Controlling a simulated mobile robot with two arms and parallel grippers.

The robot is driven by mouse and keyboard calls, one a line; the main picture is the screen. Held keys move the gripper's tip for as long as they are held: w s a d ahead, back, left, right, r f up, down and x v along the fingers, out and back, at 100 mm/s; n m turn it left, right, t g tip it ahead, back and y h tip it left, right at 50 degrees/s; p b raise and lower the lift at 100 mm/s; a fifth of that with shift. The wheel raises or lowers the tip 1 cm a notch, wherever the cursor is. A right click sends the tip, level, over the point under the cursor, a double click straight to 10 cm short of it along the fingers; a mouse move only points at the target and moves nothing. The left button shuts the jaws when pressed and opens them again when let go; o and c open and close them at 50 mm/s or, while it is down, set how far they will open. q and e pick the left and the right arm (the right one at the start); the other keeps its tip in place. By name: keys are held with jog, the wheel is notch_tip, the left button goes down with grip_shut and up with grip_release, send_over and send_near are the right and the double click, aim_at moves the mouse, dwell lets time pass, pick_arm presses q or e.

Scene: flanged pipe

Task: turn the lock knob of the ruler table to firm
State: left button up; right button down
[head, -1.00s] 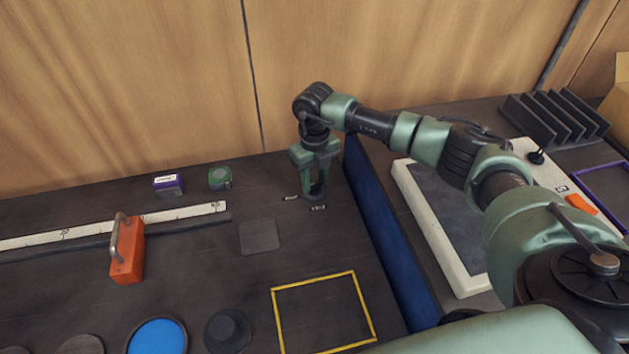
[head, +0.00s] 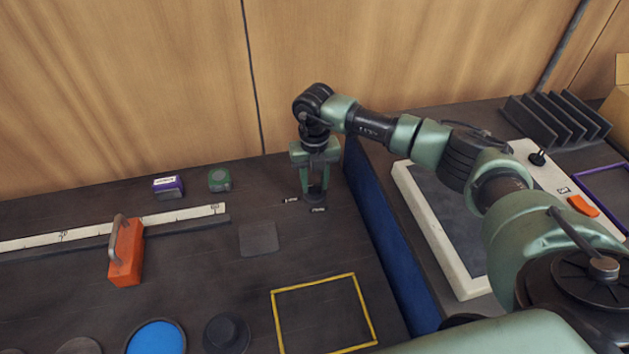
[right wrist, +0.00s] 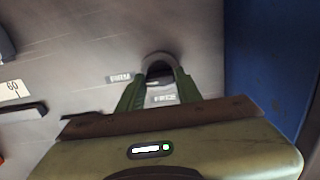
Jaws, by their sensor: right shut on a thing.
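The lock knob (head: 316,201) is a dark round piece at the right end of the ruler table (head: 190,275). In the right wrist view the knob (right wrist: 158,59) shows as a grey arc between the fingertips. My right gripper (head: 314,191) points down and is shut on the knob; it also shows in the right wrist view (right wrist: 160,74). The FIRM label (right wrist: 120,78) lies left of the knob and the FREE label (right wrist: 164,98) lies nearer my gripper body. The knob's pointer cannot be made out. My left gripper is not in view.
A blue side panel (head: 390,240) stands close to the right. An orange block with a handle (head: 126,254) stands by the white ruler (head: 180,215). A purple box (head: 168,187) and a green tape measure (head: 220,180) sit behind. A yellow outlined square (head: 322,312) is empty.

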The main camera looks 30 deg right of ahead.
aim_at(314, 184)
jog(key=c, duration=1)
grip_release()
jog(key=shift+o, duration=0.2)
notch_tip(314, 184, up, 7)
jog(key=shift+f+b, duration=0.2)
jog(key=shift+b, duration=0.75)
jog(key=shift+r, duration=0.65)
jog(key=shift+f, duration=0.1)
